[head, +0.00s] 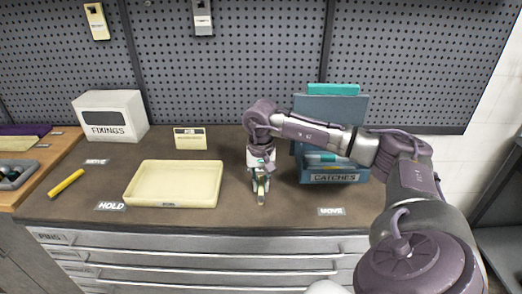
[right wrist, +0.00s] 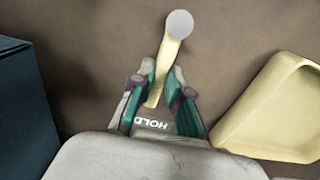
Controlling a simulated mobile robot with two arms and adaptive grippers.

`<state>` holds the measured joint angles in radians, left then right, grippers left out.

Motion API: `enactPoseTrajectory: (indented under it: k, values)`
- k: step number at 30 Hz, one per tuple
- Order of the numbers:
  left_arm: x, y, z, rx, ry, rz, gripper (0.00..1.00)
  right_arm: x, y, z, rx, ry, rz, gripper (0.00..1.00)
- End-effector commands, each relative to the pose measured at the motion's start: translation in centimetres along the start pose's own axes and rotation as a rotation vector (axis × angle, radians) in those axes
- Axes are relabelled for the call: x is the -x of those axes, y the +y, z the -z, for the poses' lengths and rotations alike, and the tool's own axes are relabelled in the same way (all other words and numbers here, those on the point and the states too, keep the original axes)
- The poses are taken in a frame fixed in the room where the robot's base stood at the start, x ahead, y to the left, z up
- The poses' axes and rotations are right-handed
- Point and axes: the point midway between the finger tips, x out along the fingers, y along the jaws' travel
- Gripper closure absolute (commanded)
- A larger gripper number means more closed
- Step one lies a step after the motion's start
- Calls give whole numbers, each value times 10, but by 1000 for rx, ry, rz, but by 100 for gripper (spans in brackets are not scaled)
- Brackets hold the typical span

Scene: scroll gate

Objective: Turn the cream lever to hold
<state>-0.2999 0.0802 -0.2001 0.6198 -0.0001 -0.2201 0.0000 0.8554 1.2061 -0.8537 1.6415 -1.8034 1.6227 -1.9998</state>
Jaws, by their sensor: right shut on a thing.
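The cream lever (right wrist: 170,52) shows in the right wrist view as a pale bar running from a round grey knob or pivot cap down between my fingers. My right gripper (right wrist: 165,78) has its green-padded fingers on both sides of the bar and is shut on it. In the head view my right gripper (head: 260,178) points down at the middle of the bench and mostly hides the lever. A HOLD label (right wrist: 166,126) lies close below the lever's end in the wrist view. My left gripper is not in view.
A cream tray (head: 171,205) lies left of the gripper, with another HOLD label (head: 110,206) nearby. The blue CATCHES bin (head: 335,178) stands close on the right. A white FIXINGS box (head: 110,115) and a yellow stick (head: 66,183) are at left.

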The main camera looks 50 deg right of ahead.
Motion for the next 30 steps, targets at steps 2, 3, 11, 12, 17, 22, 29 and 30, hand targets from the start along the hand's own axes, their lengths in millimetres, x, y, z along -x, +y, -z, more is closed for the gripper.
enactPoseTrajectory:
  k: [2, 3, 11, 12, 17, 22, 29, 30]
  values:
    - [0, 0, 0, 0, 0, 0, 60, 2, -1, 1, 3, 5, 5, 100]
    - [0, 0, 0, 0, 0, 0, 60, 2, -1, 1, 3, 5, 5, 82]
    - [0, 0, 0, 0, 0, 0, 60, 1, -1, 1, 2, 3, 3, 58]
    - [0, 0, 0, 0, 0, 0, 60, 1, -1, 0, 2, 3, 2, 58]
    - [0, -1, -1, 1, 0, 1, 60, 2, -1, 0, 1, 2, 2, 58]
    - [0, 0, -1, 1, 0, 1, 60, 21, -1, 1, 2, 5, 4, 58]
    - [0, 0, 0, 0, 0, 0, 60, 70, -2, 1, 2, 6, 6, 58]
    - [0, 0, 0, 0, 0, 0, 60, 78, -1, 1, 2, 6, 6, 58]
